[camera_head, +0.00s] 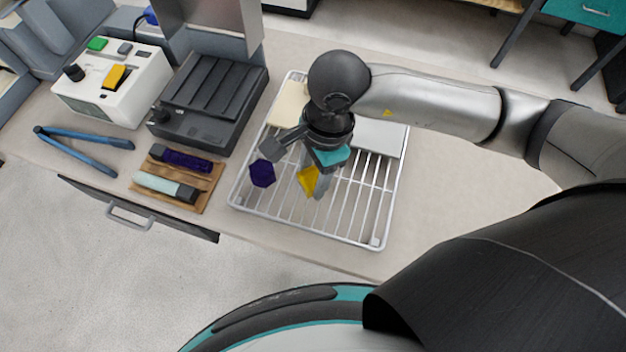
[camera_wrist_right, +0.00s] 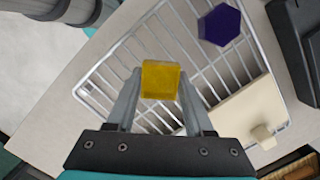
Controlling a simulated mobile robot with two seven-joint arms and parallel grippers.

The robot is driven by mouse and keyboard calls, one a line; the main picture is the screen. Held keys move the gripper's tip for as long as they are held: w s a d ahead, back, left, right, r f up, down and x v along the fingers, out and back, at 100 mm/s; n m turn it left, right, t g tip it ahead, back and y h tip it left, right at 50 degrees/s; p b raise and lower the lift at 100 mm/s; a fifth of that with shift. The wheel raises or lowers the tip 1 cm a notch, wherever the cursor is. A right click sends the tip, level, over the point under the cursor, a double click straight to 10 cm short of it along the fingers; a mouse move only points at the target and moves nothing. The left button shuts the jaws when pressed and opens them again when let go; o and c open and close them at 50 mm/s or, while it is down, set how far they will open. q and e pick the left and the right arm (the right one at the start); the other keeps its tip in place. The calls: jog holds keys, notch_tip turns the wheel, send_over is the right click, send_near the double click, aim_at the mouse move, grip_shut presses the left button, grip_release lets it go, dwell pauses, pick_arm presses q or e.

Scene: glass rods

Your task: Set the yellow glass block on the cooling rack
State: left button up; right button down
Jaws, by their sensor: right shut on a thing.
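The yellow glass block (camera_head: 308,180) is between the fingers of my right gripper (camera_head: 318,186), over the middle of the wire cooling rack (camera_head: 384,200). In the right wrist view the block (camera_wrist_right: 161,79) sits at the fingertips of my right gripper (camera_wrist_right: 160,90), which is shut on it. The rack's wires (camera_wrist_right: 150,42) show behind and around it. I cannot tell whether the block touches the wires. A dark purple hexagonal block (camera_head: 262,173) lies on the rack to the left. My left gripper is not in view.
A cream block (camera_head: 289,103) and a pale flat slab (camera_head: 380,136) are on the rack's far part. Left of the rack stand a black slatted device (camera_head: 208,100), a white control box (camera_head: 112,85), blue tongs (camera_head: 80,150) and a wooden tray (camera_head: 208,188). The counter right of the rack is clear.

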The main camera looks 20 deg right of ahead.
aim_at(313, 185)
jog(key=shift+f, duration=1.6)
jog(key=shift+f+b, duration=0.2)
jog(key=shift+b, duration=0.15)
jog(key=shift+c, duration=1.4)
grip_release()
jog(key=shift+r, duration=0.15)
jog(key=shift+r+p, duration=0.3)
jog(key=shift+p, duration=0.05)
jog(key=r, duration=0.3)
jog(key=d+r, duration=0.1)
jog(key=r, duration=0.3)
jog(key=r+p, duration=0.1)
jog(key=r, duration=0.3)
jog(key=shift+w+d+r, duration=0.15)
jog(key=shift+d+r, duration=0.1)
jog(key=shift+d, duration=0.1)
